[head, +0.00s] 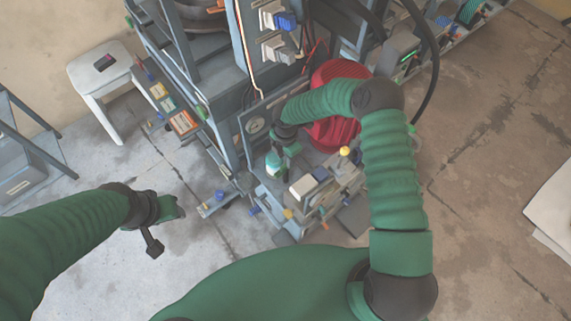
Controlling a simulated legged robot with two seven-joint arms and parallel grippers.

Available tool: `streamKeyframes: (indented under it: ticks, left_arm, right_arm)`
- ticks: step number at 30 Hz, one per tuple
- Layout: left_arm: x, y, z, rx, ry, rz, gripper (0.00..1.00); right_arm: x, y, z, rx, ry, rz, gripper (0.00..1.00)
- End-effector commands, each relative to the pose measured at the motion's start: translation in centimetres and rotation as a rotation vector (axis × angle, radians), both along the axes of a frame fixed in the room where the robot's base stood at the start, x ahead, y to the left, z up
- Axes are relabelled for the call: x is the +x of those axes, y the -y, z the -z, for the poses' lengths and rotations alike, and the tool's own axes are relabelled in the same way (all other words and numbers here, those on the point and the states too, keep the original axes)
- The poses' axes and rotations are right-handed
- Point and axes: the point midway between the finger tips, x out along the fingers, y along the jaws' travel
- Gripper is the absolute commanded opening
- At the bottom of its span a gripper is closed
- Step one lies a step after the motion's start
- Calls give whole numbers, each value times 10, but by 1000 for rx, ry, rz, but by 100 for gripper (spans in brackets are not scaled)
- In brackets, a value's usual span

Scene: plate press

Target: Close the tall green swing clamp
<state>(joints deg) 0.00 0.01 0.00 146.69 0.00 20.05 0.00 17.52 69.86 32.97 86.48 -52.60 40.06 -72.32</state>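A small upright teal-green part with a pale section (273,163), which looks like the tall green swing clamp, stands at the left side of the press bench. My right arm reaches in from the right and bends down to it. My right gripper (287,147) is right beside the top of this part. The wrist hides some of it, and I cannot tell whether the fingers touch it or are open or shut. My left gripper (170,209) hangs over the open floor at the left, away from the bench, and its finger opening is too small to read.
A round gauge (256,125) is on the panel behind the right gripper. A red ribbed drum (333,125) stands behind my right forearm. A yellow ball knob (345,151) rises from the bench. A white stool (100,72) stands far left. The floor between is mostly clear.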

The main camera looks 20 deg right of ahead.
Motion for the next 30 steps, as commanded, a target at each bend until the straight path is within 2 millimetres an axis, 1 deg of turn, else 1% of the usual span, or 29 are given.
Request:
streamKeyframes:
  ticks: [1,3,6,9,16,17,24,30]
  left_arm:
    - [0,0,5,0,0,0,49]
    - [0,0,7,0,0,0,49]
    - [0,0,9,0,0,0,49]
    - [0,0,9,0,0,0,49]
    - [0,0,9,0,1,0,49]
    - [0,0,9,0,1,0,49]
    - [0,0,9,0,0,0,49]
    - [0,0,9,0,0,0,49]
  right_arm:
    - [-1,-1,14,1,-2,1,35]
    - [0,-1,27,2,-1,2,35]
    - [0,0,38,1,1,1,35]
    - [0,0,43,1,2,1,35]
    - [0,0,43,1,2,2,35]
    - [0,0,43,1,2,1,32]
    - [1,0,43,1,2,2,0]
    - [1,0,43,1,3,2,0]
